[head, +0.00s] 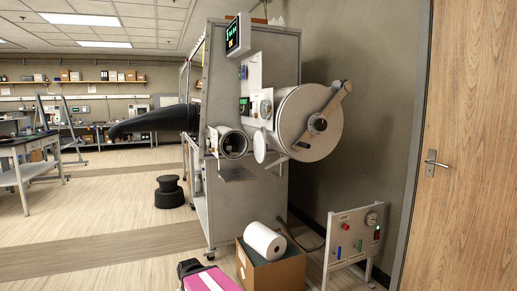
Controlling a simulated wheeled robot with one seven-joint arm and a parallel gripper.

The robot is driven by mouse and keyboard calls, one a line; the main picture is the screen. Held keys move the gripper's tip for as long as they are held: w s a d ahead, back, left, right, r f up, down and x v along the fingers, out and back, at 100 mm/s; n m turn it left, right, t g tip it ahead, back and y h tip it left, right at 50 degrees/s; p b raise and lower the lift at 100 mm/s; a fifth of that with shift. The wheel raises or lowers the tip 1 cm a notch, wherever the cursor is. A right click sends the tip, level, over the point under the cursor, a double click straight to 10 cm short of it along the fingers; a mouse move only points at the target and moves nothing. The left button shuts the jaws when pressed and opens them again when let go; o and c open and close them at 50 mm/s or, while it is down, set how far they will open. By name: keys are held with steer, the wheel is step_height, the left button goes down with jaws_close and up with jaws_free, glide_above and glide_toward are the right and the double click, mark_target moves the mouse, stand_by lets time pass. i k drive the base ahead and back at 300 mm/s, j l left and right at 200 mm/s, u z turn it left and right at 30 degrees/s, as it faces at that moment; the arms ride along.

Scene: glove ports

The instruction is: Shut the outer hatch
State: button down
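A grey glovebox cabinet (222,85) stands in the middle of the head view. A large round hatch (325,135) with a diagonal bar (333,103) and a dark centre knob caps the wide cylinder on its right side; it looks seated on the cylinder. Below and left, a small round port (233,144) faces me with its mouth uncovered. A small round lid (260,147) stands edge-on to the right of that mouth, swung away from it. I cannot tell which of the two the task calls the outer hatch. My gripper is not in view.
A cardboard box (275,274) with a white roll (264,241) stands on the floor before the cabinet, a pink case (212,280) beside it. A valve panel (354,243) stands right, near a wooden door (470,150). Floor at left is mostly clear around a black stool (169,192).

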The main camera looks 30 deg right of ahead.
mark_target(260, 143)
steer(key=l, duration=0.5)
steer(key=k+l+u, duration=0.1)
steer(key=l, duration=0.45)
steer(key=k+l, duration=0.1)
steer(key=l, duration=0.4)
steer(key=l+u, duration=0.1)
steer(key=l, duration=0.4)
steer(key=k+l, duration=0.15)
steer(key=l, duration=0.4)
steer(key=i+l, duration=0.4)
steer(key=l, duration=0.15)
steer(key=i+j, duration=0.15)
steer(key=i, duration=0.4)
steer(key=k+j+u, duration=0.1)
steer(key=j, duration=0.45)
